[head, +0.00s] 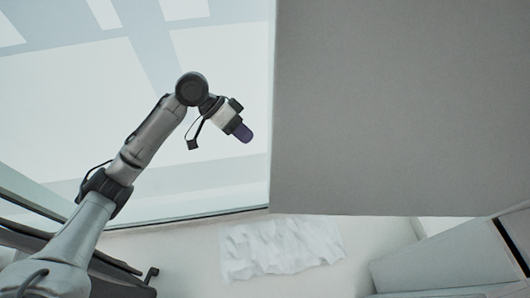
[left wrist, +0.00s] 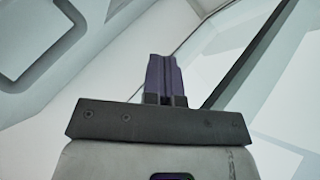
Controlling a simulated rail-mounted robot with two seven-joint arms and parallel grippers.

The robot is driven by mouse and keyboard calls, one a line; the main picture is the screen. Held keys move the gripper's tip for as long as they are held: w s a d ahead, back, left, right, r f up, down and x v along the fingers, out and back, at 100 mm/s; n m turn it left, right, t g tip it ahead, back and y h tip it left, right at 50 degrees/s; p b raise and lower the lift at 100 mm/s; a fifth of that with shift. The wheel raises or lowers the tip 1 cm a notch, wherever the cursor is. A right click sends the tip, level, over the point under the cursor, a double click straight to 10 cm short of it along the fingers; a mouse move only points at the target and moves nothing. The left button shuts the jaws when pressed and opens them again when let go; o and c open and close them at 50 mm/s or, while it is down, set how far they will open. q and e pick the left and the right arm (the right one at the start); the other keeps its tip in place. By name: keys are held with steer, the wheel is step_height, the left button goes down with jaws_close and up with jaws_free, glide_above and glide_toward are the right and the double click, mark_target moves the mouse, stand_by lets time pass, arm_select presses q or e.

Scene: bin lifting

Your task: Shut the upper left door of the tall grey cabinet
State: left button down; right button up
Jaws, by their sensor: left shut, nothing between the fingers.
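A large flat grey panel (head: 400,100) fills the upper right of the head view. It looks like part of the tall grey cabinet, close to the camera. I cannot tell for certain whether it is the upper left door, and no handle or hinge shows on it. My left gripper (head: 244,134) is in the middle of the head view, just left of the panel's left edge, with a gap between them in the picture. Its purple fingers (left wrist: 163,78) are together and empty in the left wrist view. My right gripper is in neither view.
A crumpled white sheet-like thing (head: 282,247) lies below the panel. Grey box-like surfaces (head: 440,258) with a dark gap stand at the lower right. A large bright glazed area (head: 70,95) is behind my left arm. The space around my left gripper looks free.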

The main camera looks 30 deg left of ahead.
arm_select(q)
steer(key=s+d+r+n+g+h, duration=0.1)
steer(key=s+r+n+g+h, duration=0.1)
steer(key=s+r+g+h, duration=0.4)
steer(key=s+d+r+g+h+p, duration=0.1)
steer(key=d, duration=0.7)
steer(key=shift+s+d+r, duration=0.2)
steer(key=shift+s+d, duration=0.2)
